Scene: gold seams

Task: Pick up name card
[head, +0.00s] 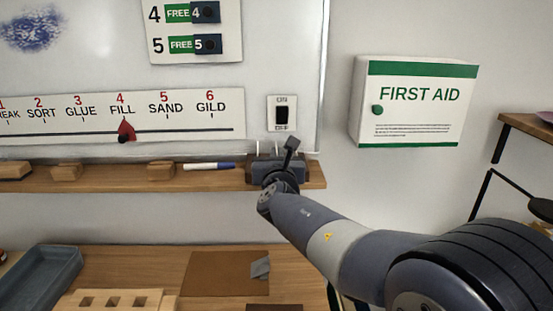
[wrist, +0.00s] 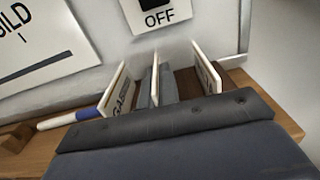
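Several thin white cards stand upright on the wall shelf under the on/off switch. In the wrist view the left card (wrist: 119,93) carries partly hidden dark lettering that looks like "GAS". A middle card (wrist: 154,80) shows only its edge, and a right card (wrist: 207,72) leans slightly. My gripper (head: 279,168) is at the shelf in front of the cards; its dark body covers the lower wrist view and hides the cards' bottoms. Narrow grey parts, perhaps my fingers, flank the middle card. I cannot tell whether they touch it. I cannot tell which card is the name card.
A blue-capped marker (head: 209,166) and wooden blocks (head: 161,171) lie on the shelf (head: 110,180) to the left. A light switch (head: 282,113) is just above. A first aid box (head: 415,103) hangs at right. Below is a workbench (head: 130,270) with a blue-grey tray (head: 42,276).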

